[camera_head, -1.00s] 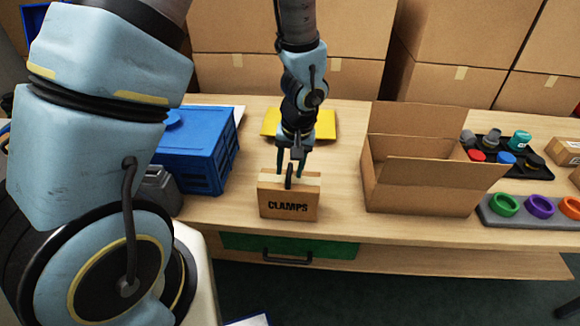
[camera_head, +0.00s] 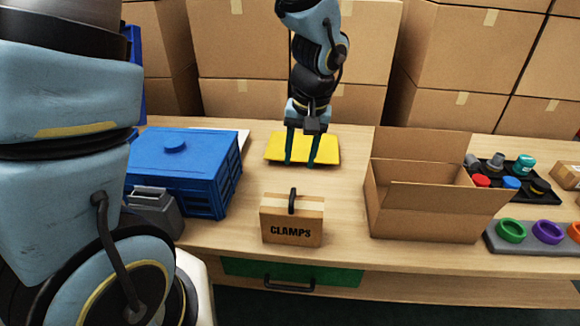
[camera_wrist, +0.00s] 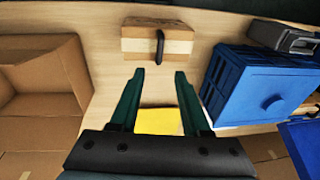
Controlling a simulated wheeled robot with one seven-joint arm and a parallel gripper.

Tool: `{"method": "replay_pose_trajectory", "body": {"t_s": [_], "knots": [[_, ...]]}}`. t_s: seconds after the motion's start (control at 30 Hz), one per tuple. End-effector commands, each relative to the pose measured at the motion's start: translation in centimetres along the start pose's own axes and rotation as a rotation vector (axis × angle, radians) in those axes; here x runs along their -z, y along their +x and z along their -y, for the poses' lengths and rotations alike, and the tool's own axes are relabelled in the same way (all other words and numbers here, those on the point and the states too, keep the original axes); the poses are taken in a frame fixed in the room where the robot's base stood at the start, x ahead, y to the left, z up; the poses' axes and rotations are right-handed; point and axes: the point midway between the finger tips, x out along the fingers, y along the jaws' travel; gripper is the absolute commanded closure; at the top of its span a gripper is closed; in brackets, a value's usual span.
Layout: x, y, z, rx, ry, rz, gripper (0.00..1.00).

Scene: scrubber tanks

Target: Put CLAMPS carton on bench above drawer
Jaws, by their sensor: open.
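The CLAMPS carton (camera_head: 291,222) is a small brown box with a black handle on top. It stands upright on the wooden bench (camera_head: 345,255) near the front edge, above the green drawer (camera_head: 325,274). In the wrist view the carton (camera_wrist: 157,41) lies beyond the fingertips, with bench showing between. My gripper (camera_head: 302,164) is open and empty, behind and above the carton, over the yellow mat (camera_head: 272,154). Its two green fingers also show wide apart in the wrist view (camera_wrist: 156,75). The drawer looks closed.
A blue crate (camera_head: 185,175) and a grey container (camera_head: 154,212) stand left of the carton. An open cardboard box (camera_head: 425,213) stands to the right, with a black tray (camera_head: 517,186) and a grey ring holder (camera_head: 530,240) beyond it. Stacked cartons (camera_head: 240,100) line the back.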

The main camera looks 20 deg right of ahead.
Motion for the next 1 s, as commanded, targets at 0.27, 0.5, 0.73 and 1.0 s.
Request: {"method": "replay_pose_trajectory", "body": {"t_s": [0.27,0.5,0.73,1.0], "knots": [[0.1,-0.3,1.4,-0.004,-0.021,0.005,0.53],[-1.3,-0.2,12.6,-0.045,-0.166,0.024,0.53],[-5.6,-0.3,21.9,-0.080,-0.311,0.002,0.53],[-8.1,-0.4,25.1,-0.087,-0.366,-0.019,0.53]]}}
